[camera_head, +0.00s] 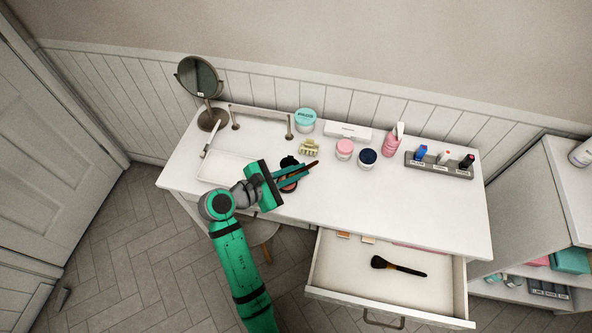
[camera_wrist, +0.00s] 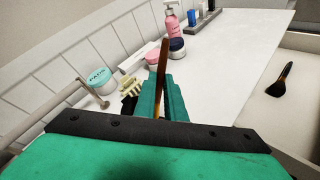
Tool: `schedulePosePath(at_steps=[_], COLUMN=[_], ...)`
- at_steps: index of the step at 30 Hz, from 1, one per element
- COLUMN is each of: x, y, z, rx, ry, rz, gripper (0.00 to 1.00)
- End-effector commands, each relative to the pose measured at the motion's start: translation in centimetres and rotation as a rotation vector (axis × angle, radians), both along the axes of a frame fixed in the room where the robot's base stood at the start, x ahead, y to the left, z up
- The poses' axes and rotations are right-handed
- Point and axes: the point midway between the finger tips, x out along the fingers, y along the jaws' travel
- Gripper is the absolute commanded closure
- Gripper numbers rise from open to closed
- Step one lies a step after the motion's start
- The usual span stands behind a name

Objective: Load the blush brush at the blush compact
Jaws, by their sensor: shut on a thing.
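My gripper (camera_head: 306,171) is shut on the blush brush, over the middle of the white vanity table. The brush's thin reddish-brown handle (camera_head: 312,164) sticks out past the fingertips; it also shows in the wrist view (camera_wrist: 164,65), rising between the fingers (camera_wrist: 166,98). The brush's bristles are hidden or cannot be made out. The blush compact (camera_head: 289,186), round and dark with a brownish pan, lies on the table beneath the fingers and is partly covered by them. A black shape (camera_head: 288,161) beside it may be its lid. I cannot tell whether the bristles touch the compact.
A pale claw clip (camera_head: 309,148), teal jar (camera_head: 305,120), pink jar (camera_head: 344,149) and navy-lidded jar (camera_head: 367,158) stand behind. A mirror (camera_head: 200,80) and white tray (camera_head: 225,170) are left. An open drawer (camera_head: 350,285) at front right holds another brush (camera_head: 397,266).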

Motion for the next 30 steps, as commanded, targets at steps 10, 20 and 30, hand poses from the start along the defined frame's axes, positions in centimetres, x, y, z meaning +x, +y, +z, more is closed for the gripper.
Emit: schedulePosePath(at_steps=[10,20,30], x=[0.0,0.0,0.0], y=[-0.1,-0.4,-0.6], z=[0.6,2.9,5.3], rx=[0.002,0.001,0.001], ry=[0.0,0.0,0.0], rz=[-0.003,-0.007,-0.011], gripper=[1.0,1.0,1.0])
